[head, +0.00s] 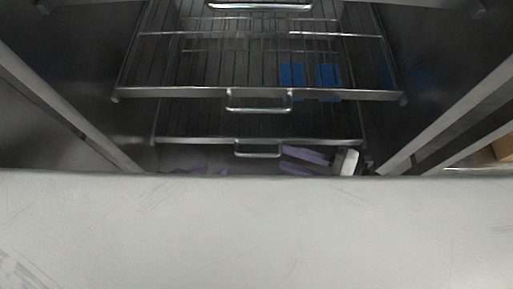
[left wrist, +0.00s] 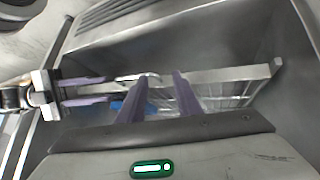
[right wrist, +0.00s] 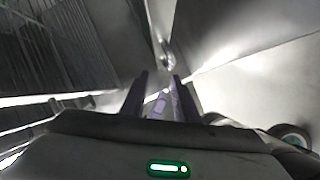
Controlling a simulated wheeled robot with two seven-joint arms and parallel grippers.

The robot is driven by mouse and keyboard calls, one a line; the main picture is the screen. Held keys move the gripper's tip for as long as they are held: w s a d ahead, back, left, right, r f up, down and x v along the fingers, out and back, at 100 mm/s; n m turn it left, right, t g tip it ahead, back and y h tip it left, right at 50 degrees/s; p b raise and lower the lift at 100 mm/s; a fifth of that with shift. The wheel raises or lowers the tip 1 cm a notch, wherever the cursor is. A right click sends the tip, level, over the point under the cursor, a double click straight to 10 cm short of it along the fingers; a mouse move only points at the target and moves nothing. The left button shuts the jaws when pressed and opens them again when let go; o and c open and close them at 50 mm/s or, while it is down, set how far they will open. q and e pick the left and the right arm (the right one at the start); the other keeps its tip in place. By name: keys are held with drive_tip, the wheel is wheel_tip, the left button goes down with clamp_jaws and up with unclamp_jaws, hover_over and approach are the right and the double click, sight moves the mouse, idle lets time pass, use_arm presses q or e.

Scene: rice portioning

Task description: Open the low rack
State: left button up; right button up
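The low rack (head: 200,139) is the lowest wire rack visible in the cabinet, with a metal bar handle (head: 257,155) at its front. My right gripper (head: 284,161) has its purple fingers apart, pointing left, just right of and below that handle. My left gripper (head: 190,170) is largely hidden behind a pale edge, left of the handle. In the left wrist view its fingers (left wrist: 159,74) are apart before a rack's front bar and handle (left wrist: 136,77); I see no grip on it. In the right wrist view the fingers (right wrist: 158,75) are apart with nothing clearly held.
A higher rack (head: 180,92) with its own handle (head: 258,109) hangs above the low rack. Two blue items (head: 291,75) (head: 328,76) show through its wires. Another handle (head: 260,6) is at the top. Dark metal walls stand on both sides. A brown box (head: 504,148) is far right.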

sight(261, 156)
drive_tip(key=shift+n+g, duration=0.5)
drive_tip(key=shift+g, duration=0.1)
drive_tip(key=x, duration=0.3)
drive_tip(key=f+b+x, duration=0.1)
drive_tip(key=x, duration=0.2)
drive_tip(key=b+x, duration=0.1)
drive_tip(key=x, duration=0.2)
drive_tip(key=shift+s+f, duration=0.25)
drive_tip(key=shift+f, duration=0.05)
use_arm(q)
drive_tip(key=shift+w+d+f+m+g+h+b, duration=0.15)
drive_tip(key=shift+w+d+h+b, duration=0.05)
drive_tip(key=shift+d, duration=0.25)
drive_tip(key=shift+w+d+f+m+g+h+b, duration=0.15)
drive_tip(key=shift+d+h, duration=0.05)
drive_tip(key=shift+d, duration=0.2)
use_arm(e)
drive_tip(key=shift+w+a+f, duration=0.1)
drive_tip(key=shift+w+a, duration=0.1)
drive_tip(key=shift+a, duration=0.35)
clamp_jaws()
